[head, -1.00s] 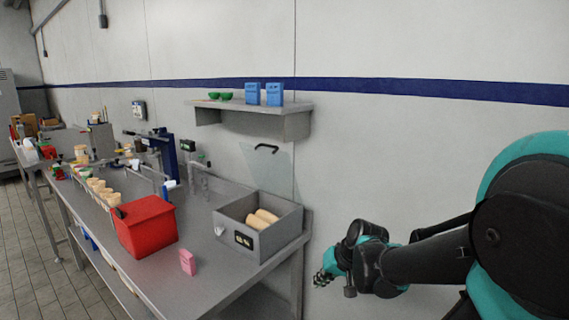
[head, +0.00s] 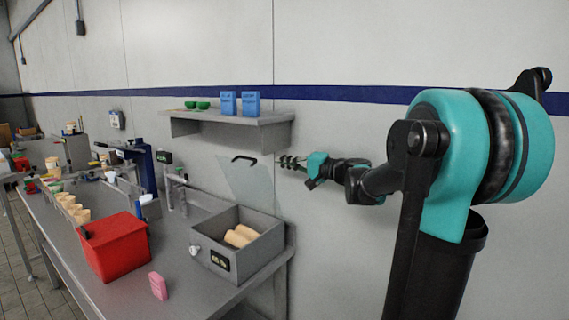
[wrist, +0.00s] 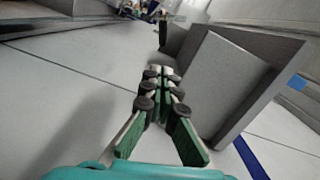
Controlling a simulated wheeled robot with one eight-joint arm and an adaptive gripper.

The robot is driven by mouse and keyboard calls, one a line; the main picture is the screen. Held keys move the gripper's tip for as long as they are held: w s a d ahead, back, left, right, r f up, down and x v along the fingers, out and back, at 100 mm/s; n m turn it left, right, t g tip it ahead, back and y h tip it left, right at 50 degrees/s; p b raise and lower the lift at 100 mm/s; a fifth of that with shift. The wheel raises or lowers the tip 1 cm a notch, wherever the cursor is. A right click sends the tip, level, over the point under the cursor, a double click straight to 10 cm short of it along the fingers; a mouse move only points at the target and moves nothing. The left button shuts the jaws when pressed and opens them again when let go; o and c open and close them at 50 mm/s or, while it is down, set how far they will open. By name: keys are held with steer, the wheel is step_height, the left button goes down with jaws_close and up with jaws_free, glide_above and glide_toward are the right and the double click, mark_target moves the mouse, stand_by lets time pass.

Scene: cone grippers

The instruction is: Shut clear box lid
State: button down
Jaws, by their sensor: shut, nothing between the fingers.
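The clear lid (head: 252,184) stands raised and tilted up at the back of a grey box (head: 262,258) in the head view. It has a black handle (head: 243,158) along its top edge. The box is open, with tan rolls (head: 241,237) inside. My gripper (head: 283,161) is shut and empty, close to the wall, just right of the lid's upper edge. I cannot tell whether it touches the lid. In the wrist view my gripper's green-padded fingers (wrist: 158,74) are together; I cannot make out the lid there.
A grey wall shelf (head: 240,120) with blue packs (head: 240,103) and green bowls (head: 197,105) hangs above the box; it also shows close in the wrist view (wrist: 215,80).

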steer(key=x, duration=0.7)
steer(key=shift+a, duration=0.15)
steer(key=s+a+f+n, duration=0.5)
steer(key=s+a+n, duration=0.15)
steer(key=s, duration=0.25)
steer(key=s+a+f+n, duration=0.2)
steer(key=s+f+n, duration=0.1)
steer(key=f, duration=0.3)
steer(key=s+a+f+n+h, duration=0.1)
steer(key=s+a+f+n, duration=0.2)
steer(key=f, duration=0.3)
steer(key=shift+f+n, duration=0.25)
steer(key=shift+n, duration=0.1)
steer(key=shift+s, duration=0.1)
